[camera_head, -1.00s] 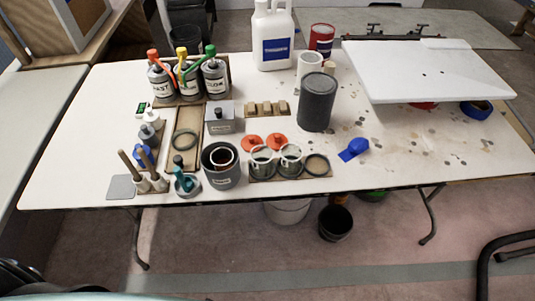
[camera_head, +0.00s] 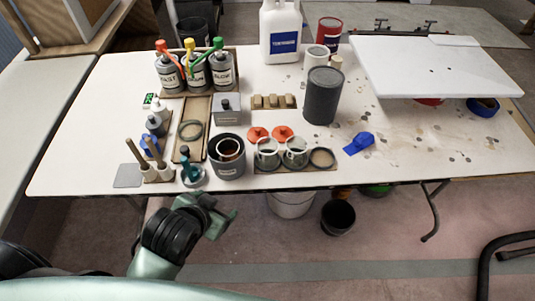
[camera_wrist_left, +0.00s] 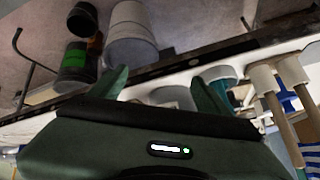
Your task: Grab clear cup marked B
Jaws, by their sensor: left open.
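Two clear cups, a left clear cup (camera_head: 267,154) and a right clear cup (camera_head: 296,152), stand side by side in a shallow wooden holder (camera_head: 322,173) at the table's front edge. I cannot read a letter B on either one. My left gripper (camera_head: 221,208) is in front of the table edge, below and left of the cups. It is open and empty. In the left wrist view my gripper's two fingers (camera_wrist_left: 161,78) stand apart, with the table edge behind them. My right gripper is not in view.
A dark grey pot (camera_head: 227,170) stands left of the cups. Orange lids (camera_head: 283,133) lie behind them. A tall dark canister (camera_head: 322,95) and a blue object (camera_head: 359,143) are to the right. A white bucket (camera_head: 291,204) sits under the table.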

